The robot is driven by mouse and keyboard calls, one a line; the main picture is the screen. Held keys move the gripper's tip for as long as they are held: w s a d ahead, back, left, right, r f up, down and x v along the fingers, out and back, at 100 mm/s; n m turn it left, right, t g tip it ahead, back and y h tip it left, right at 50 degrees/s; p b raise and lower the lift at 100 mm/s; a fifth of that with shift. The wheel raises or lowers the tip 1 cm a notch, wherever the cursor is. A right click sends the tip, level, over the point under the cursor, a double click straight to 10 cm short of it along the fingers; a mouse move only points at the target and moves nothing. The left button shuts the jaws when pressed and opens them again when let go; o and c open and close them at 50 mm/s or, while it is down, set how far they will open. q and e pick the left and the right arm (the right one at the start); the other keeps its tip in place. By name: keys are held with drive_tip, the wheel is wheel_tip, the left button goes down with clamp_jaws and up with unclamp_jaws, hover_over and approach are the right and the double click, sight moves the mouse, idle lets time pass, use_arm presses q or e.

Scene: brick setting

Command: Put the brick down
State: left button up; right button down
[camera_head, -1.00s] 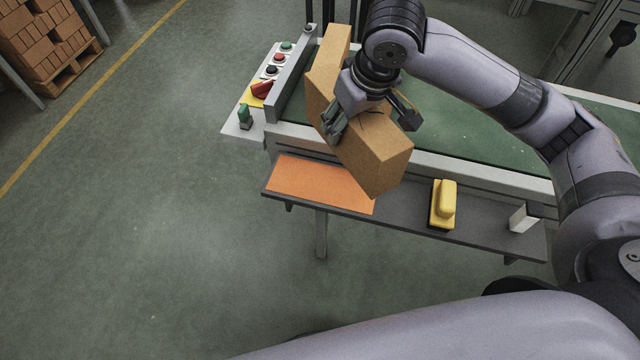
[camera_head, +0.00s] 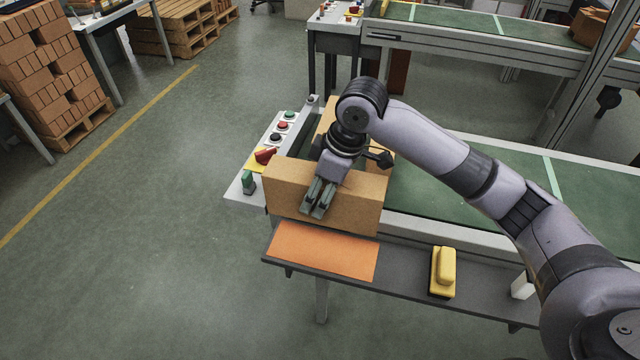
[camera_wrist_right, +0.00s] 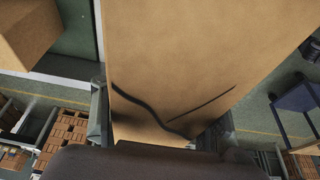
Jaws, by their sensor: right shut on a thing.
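My right gripper (camera_head: 318,199) is shut on a tan brick (camera_head: 355,208). In the head view the brick lies nearly level across the picture, at the far edge of an orange mat (camera_head: 325,252) on the grey shelf (camera_head: 408,275). I cannot tell how high it is above the shelf. The mat's visible part is bare. In the right wrist view the brick (camera_wrist_right: 190,60) fills the middle, with dark crack-like lines on its face, between the fingers (camera_wrist_right: 158,128). My left gripper is not in view.
Another tan brick (camera_head: 329,112) is behind my wrist at the belt's end. A green conveyor belt (camera_head: 450,200) runs to the right. A button panel (camera_head: 272,145) stands to the left. A yellow-handled tool (camera_head: 443,268) and a white block (camera_head: 522,286) are on the shelf.

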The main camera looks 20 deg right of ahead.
sight(337, 204)
wheel_tip(337, 204, down, 14)
drive_tip(key=shift+w+r+p, duration=0.1)
drive_tip(key=shift+r+p, duration=0.05)
drive_tip(key=shift+p, duration=0.25)
idle(0.3)
drive_tip(key=c, duration=0.6)
unclamp_jaws()
drive_tip(key=shift+f, duration=0.2)
drive_tip(key=v, duration=1.2)
drive_tip(key=shift+r+b, duration=0.15)
drive_tip(key=shift+b, duration=0.15)
